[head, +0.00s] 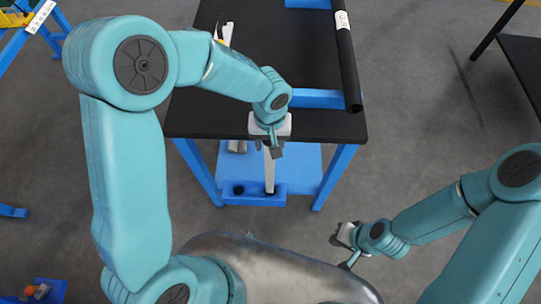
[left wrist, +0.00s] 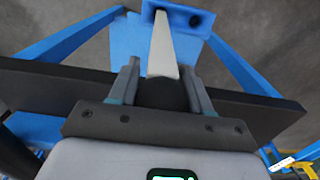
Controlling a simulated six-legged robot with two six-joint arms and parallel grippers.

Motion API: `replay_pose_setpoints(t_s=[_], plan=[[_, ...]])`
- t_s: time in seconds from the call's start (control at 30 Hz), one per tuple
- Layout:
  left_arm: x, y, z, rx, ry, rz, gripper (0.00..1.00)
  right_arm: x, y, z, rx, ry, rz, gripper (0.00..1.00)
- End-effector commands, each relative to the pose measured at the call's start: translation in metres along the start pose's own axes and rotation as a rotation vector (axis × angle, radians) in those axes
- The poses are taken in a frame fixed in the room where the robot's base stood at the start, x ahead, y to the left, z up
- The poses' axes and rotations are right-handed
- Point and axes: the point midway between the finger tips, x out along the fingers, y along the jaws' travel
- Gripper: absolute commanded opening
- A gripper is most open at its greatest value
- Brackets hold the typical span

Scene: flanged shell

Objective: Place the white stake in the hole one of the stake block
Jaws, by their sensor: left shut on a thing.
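The white stake (head: 269,170) hangs point down from my left gripper (head: 272,150), in front of the table's near edge. In the left wrist view the stake (left wrist: 161,50) runs from between the fingers of my left gripper (left wrist: 160,82) toward the blue stake block (left wrist: 178,5). The stake block (head: 279,199) lies low at the front of the blue platform. One dark round hole shows at its left in the head view. The stake's lower end overlaps the block's right part; I cannot tell whether it is inside a hole. My right gripper (head: 346,238) is low at the right, away from the block.
A black-topped table (head: 325,125) with blue legs stands over the blue platform (head: 300,160). A black labelled tube (head: 347,65) lies along its right side. Another black table (head: 525,65) stands at the far right.

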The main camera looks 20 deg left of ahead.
Motion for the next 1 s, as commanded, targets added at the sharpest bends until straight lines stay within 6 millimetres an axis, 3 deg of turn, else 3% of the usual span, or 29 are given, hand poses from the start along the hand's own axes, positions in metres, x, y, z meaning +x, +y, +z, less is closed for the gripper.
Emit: replay_pose_setpoints(t_s=[0.1, 0.27, 0.5, 1.0], plan=[[0.024, 0.0, -0.001, 0.001, -0.002, -0.002, 0.0, 0.0, 0.0, 0.0, 0.0, 0.0, 0.0, 0.0], [0.038, 0.001, -0.003, 0.0, 0.002, 0.0, 0.0, 0.0, 0.0, 0.0, 0.0, 0.0, 0.0, 0.0], [0.074, 0.001, -0.004, 0.001, 0.0, -0.002, 0.0, 0.001, 0.0, 0.0, 0.0, 0.0, 0.0, 0.0], [0.085, 0.001, -0.005, 0.0, 0.004, 0.001, 0.0, 0.006, 0.002, 0.0, 0.0, 0.0, 0.0, 0.0]])
